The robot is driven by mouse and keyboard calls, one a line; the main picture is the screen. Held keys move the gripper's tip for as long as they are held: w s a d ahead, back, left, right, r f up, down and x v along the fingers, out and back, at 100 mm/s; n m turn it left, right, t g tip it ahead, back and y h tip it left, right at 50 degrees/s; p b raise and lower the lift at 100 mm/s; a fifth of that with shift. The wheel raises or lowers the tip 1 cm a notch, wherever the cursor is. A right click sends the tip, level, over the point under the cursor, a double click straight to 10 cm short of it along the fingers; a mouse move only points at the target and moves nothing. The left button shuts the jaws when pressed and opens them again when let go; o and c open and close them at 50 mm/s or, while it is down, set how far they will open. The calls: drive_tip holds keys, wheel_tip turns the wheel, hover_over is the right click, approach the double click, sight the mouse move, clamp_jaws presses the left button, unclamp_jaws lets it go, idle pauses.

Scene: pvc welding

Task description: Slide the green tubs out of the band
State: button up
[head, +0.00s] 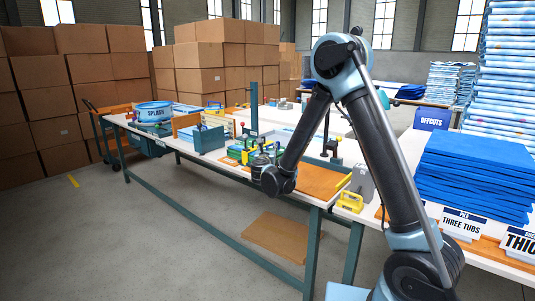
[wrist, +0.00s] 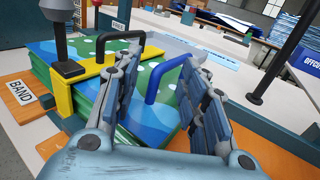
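The green tubs (wrist: 95,47) show in the wrist view as a flat stack with green edges and a blue-and-green patterned top with pale dots. The yellow band (wrist: 62,92) crosses the left part of the stack, beside a "BAND" sign (wrist: 20,92). My gripper (wrist: 165,66) is open over the stack, with a blue arched handle (wrist: 154,88) between its two fingers. I cannot tell whether a finger touches the handle. The fingers hide part of the stack. In the head view my gripper (head: 275,181) is at the table's front edge, partly hiding the work area.
A black post (wrist: 62,35) stands at the band on the left, and a black arched handle (wrist: 120,35) lies behind. Another black post (wrist: 283,60) rises at right. In the head view, blue sheets (head: 470,175) are piled on the right table and a yellow block (head: 350,202) is nearer.

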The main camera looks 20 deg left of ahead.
clamp_jaws()
idle(0.4)
